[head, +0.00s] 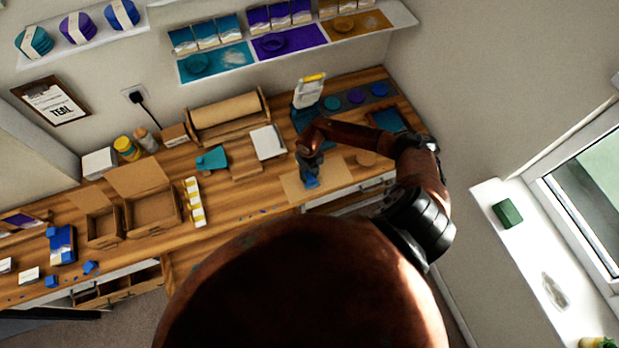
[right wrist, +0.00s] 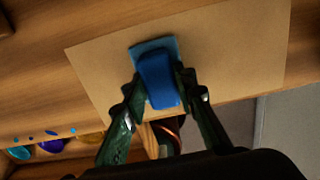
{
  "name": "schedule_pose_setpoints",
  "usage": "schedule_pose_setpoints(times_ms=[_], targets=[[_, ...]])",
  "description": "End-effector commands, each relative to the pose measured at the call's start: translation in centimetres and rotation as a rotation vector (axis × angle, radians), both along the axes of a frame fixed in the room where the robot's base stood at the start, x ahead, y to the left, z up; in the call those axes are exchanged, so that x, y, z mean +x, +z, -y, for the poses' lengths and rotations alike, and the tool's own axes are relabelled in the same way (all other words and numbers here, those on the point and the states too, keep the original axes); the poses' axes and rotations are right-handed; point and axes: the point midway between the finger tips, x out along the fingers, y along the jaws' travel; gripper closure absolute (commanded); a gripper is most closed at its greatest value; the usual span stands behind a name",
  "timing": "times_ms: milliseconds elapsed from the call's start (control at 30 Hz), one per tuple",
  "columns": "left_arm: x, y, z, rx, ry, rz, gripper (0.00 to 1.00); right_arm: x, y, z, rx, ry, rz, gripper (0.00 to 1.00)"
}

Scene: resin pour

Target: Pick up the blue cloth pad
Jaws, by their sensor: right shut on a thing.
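The blue cloth pad (right wrist: 157,80) is between the two fingers of my right gripper (right wrist: 158,88), which is shut on it. It is over a brown paper sheet (right wrist: 225,55); I cannot tell whether it still touches the sheet. A flatter, lighter blue part shows beyond the pad's far end. In the head view the right gripper (head: 311,172) points down over the sheet (head: 335,175), near the bench's front edge, with the blue pad (head: 311,182) at its tips. My left gripper is not in view.
The wooden bench (head: 235,195) holds open cardboard boxes (head: 150,212), a paper roll (head: 225,112), a teal scoop-like thing (head: 211,158), a white strip with yellow items (head: 195,202) and a white and yellow device (head: 309,92). An open drawer (right wrist: 60,155) lies below the front edge.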

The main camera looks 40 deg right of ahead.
Motion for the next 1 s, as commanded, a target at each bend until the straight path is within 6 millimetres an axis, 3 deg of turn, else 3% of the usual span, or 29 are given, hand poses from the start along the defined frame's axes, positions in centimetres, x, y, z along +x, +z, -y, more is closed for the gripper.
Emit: schedule_pose_setpoints(times_ms=[333,533,833,1000], targets=[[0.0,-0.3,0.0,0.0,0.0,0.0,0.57,0.0,0.4,0.0,-0.001,0.0,0.0,1.0],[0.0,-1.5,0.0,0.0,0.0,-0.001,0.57,0.1,2.8,0.1,-0.002,0.003,0.004,1.0],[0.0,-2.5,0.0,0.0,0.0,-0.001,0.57,-4.5,9.1,-2.7,-0.001,0.006,0.002,1.0],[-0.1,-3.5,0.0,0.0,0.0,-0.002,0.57,-7.9,10.6,-4.8,0.0,0.005,-0.001,1.0]])
